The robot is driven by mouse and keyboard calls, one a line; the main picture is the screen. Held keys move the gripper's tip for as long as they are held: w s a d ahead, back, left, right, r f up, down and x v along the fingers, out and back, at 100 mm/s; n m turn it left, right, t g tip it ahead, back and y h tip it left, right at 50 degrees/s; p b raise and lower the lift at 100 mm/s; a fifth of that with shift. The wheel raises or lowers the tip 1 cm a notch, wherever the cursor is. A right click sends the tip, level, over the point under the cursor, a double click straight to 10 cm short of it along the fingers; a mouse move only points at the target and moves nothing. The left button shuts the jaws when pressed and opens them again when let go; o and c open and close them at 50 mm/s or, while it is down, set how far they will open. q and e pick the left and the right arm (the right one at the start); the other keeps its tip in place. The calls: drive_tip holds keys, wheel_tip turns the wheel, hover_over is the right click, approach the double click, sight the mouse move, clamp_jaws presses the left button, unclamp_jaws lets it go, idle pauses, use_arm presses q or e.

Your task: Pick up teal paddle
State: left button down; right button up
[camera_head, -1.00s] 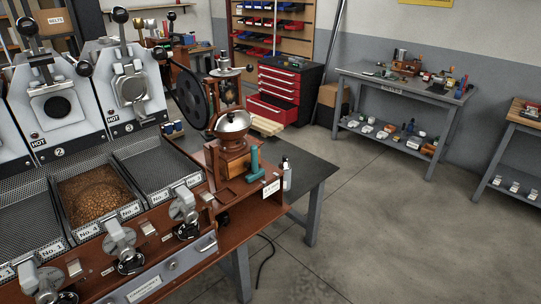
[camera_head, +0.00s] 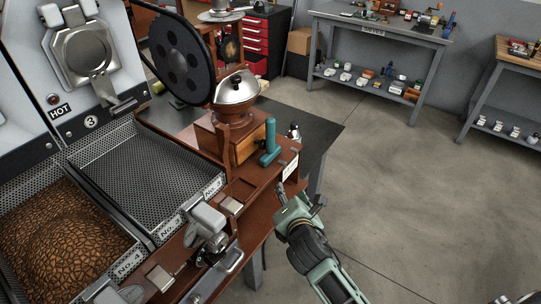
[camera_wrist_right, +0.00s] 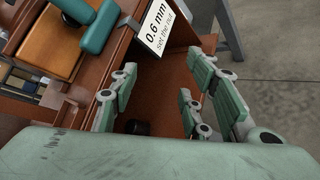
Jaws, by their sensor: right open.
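The teal paddle (camera_head: 270,143) stands upright on the wooden bench beside the grinder, with its wider foot toward the bench edge. Part of it also shows at the top left of the right wrist view (camera_wrist_right: 98,28). My right gripper (camera_head: 298,196) is just in front of and below the paddle in the head view, apart from it. Its fingers are spread, and nothing is between them in the right wrist view (camera_wrist_right: 165,88). My left gripper is not in view.
The grinder (camera_head: 237,90) with its metal dome and black wheel (camera_head: 180,55) stands close behind the paddle. A "0.6 mm" sign (camera_wrist_right: 158,28) hangs near the paddle. A mesh tray (camera_head: 145,175) and a bean-filled tray (camera_head: 60,240) lie to the left.

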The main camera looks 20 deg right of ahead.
sight(271, 133)
drive_tip(key=w+r+n+t, duration=0.1)
drive_tip(key=w+r+n, duration=0.1)
drive_tip(key=r, duration=0.3)
drive_tip(key=w+a+r+n+t, duration=0.1)
drive_tip(key=w+r+n+t, duration=0.1)
drive_tip(key=r+n, duration=0.2)
drive_tip(key=w+a+r+n+t, duration=0.1)
drive_tip(key=r+n, duration=0.3)
drive_tip(key=r, duration=0.1)
drive_tip(key=shift+w+r+t, duration=0.3)
drive_tip(key=shift+w+r, duration=0.1)
drive_tip(key=w, duration=0.7)
drive_tip(key=shift+w+d+f, duration=0.1)
drive_tip(key=shift+d+f, duration=0.05)
drive_tip(key=shift+d, duration=0.2)
clamp_jaws()
